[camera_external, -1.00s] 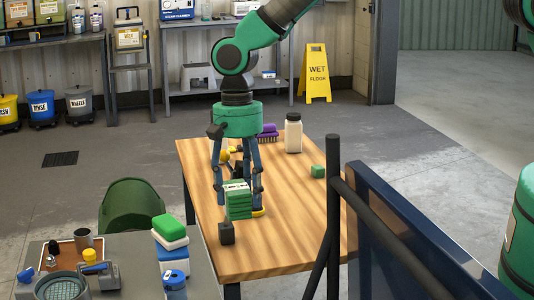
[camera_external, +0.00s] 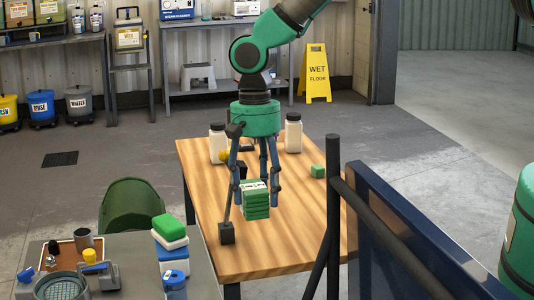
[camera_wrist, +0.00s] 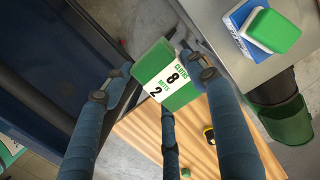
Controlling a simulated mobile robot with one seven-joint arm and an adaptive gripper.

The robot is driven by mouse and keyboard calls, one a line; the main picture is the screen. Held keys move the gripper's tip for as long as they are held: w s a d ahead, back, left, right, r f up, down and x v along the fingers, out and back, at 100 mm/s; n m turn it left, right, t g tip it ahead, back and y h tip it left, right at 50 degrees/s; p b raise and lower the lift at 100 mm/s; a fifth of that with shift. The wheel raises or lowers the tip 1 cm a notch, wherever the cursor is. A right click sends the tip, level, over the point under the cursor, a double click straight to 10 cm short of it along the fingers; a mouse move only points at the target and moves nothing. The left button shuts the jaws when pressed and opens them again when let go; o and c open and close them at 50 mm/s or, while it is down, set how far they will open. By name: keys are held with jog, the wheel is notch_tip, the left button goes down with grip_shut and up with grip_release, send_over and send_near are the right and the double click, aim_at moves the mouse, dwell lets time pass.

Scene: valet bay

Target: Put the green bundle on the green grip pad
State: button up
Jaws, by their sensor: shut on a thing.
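The green bundle (camera_external: 257,205) is a stack of green cloths with a white printed band. My gripper (camera_external: 257,192) is shut on it and holds it upright over the wooden table (camera_external: 295,235). In the wrist view the bundle (camera_wrist: 166,82) sits between the blue fingers of my gripper (camera_wrist: 160,80), its label facing the camera. I cannot pick out a green grip pad for certain. A small green block (camera_external: 318,171) stands at the table's right side. The gap between bundle and tabletop is hard to judge.
White bottles (camera_external: 293,133) stand at the table's far end. A black block with a rod (camera_external: 226,233) stands at the near left. A grey side table (camera_external: 200,275) holds a green-topped white and blue stack (camera_external: 170,240). A dark blue panel (camera_external: 400,240) borders the right.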

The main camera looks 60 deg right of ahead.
aim_at(241, 185)
jog(key=shift+w+r, duration=0.1)
jog(key=m+p, duration=0.1)
jog(key=w+m+p, duration=0.1)
jog(key=m, duration=0.1)
jog(key=shift+a+r, duration=0.1)
jog(key=shift+a, duration=0.1)
jog(key=m+p, duration=0.1)
jog(key=m, duration=0.1)
jog(key=w+m+p, duration=0.1)
jog(key=m, duration=0.1)
jog(key=shift+a+t+p, duration=0.15)
jog(key=shift+t+p, duration=0.25)
jog(key=m+p, duration=0.1)
jog(key=w+m, duration=0.1)
jog(key=m, duration=0.1)
jog(key=m+p, duration=0.1)
jog(key=shift+w+a+r+m+t+p, duration=0.1)
jog(key=shift+w+a+m+t+p, duration=0.1)
jog(key=shift+a+m+t+p, duration=0.1)
jog(key=shift+w+m+p, duration=0.25)
jog(key=shift+m+p, duration=0.15)
jog(key=shift+m, duration=0.6)
